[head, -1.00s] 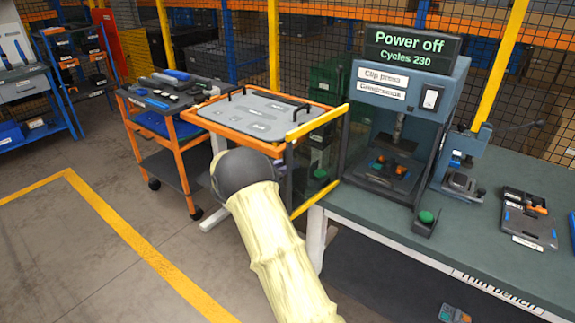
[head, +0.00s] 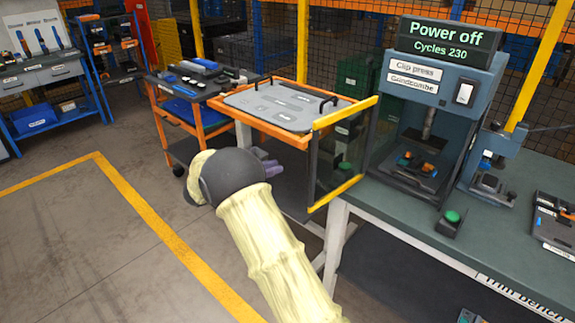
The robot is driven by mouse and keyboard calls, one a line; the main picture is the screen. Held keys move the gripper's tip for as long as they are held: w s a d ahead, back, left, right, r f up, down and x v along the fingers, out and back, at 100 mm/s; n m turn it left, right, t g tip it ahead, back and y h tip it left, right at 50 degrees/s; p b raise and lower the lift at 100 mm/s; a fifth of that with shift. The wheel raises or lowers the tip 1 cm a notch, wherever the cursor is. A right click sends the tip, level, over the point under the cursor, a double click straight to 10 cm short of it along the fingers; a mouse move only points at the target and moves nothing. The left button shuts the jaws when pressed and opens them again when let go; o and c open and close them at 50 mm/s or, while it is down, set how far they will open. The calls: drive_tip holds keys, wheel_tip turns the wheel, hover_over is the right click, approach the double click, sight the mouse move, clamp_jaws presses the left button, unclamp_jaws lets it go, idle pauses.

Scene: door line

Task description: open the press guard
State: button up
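The clip press (head: 440,110) stands on the bench, and its sign reads "Power off". Its guard (head: 341,155), a clear panel with yellow top and bottom rails and dark posts, stands swung out from the press's left front side. The press front is uncovered and its work area shows. My arm reaches up from the bottom middle, with its dark rounded joint left of the guard. Part of my gripper (head: 265,165) shows as greyish-purple tips just right of that joint, apart from the guard in the picture. The rest is hidden, and its opening cannot be made out.
An orange-edged table with a grey tray (head: 285,106) stands behind the guard. An orange tool cart (head: 200,130) is to its left. A green button box (head: 450,222) sits at the bench (head: 400,220) front. The floor at left is clear, with yellow lines.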

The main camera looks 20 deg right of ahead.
drive_tip(key=a, duration=0.3)
drive_tip(key=shift+s+a, duration=0.3)
drive_tip(key=shift+a, duration=0.05)
drive_tip(key=w+d+r+n+t+y+p, duration=0.2)
drive_tip(key=w+r+n+t+y, duration=0.35)
drive_tip(key=t, duration=0.25)
drive_tip(key=s+a+f+n+g+y+p, duration=0.1)
drive_tip(key=s+f+n+g+y+p, duration=0.1)
drive_tip(key=s, duration=1.5)
drive_tip(key=s+a+f+n+g+y+p, duration=0.1)
drive_tip(key=s+n+g+y+p, duration=0.3)
drive_tip(key=s, duration=1.3)
drive_tip(key=f+n+g+y, duration=0.1)
drive_tip(key=n+g+y, duration=0.1)
drive_tip(key=n+y, duration=0.2)
drive_tip(key=shift+g+y, duration=0.3)
drive_tip(key=shift+y, duration=0.85)
